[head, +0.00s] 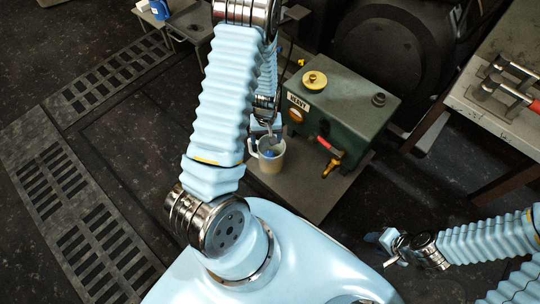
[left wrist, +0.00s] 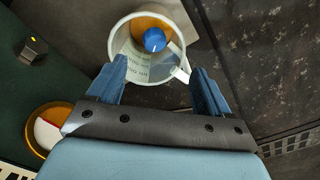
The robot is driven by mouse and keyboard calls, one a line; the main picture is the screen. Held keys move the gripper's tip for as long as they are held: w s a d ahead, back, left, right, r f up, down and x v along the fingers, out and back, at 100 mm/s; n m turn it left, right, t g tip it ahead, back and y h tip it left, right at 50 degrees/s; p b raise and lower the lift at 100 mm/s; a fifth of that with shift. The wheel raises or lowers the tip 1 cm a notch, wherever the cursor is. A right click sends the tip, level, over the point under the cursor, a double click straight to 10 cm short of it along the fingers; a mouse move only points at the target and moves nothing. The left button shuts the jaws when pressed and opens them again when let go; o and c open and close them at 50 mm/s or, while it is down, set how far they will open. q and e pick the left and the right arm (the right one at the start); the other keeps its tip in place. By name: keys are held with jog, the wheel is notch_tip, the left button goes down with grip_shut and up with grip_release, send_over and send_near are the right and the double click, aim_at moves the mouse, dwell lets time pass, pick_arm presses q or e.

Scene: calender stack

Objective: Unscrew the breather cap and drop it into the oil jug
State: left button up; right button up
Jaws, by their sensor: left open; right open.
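The oil jug (head: 271,164) is a pale cup with a handle, beside the front of the green tank (head: 345,100). In the left wrist view the jug (left wrist: 116,38) shows amber oil inside. A round blue cap (left wrist: 155,40), which looks like the breather cap, lies inside the jug, apart from my fingers. On the tank's top is a yellow round fitting (head: 314,80) with no blue cap on it. My left gripper (left wrist: 160,72) is open and empty above the jug's near rim; it is partly hidden in the head view (head: 266,135). My right gripper (head: 388,247) is open and empty at lower right.
The tank front has a dark knob (head: 324,127), a round gauge (head: 295,116) and a red-handled valve (head: 330,146). A dark plug (head: 379,99) stands on its top right. Floor at left is clear, with grates.

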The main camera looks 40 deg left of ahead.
pick_arm(q)
notch_tip(320, 180, up, 14)
jog(key=p, duration=0.3)
jog(key=shift+f, duration=0.15)
dwell(0.4)
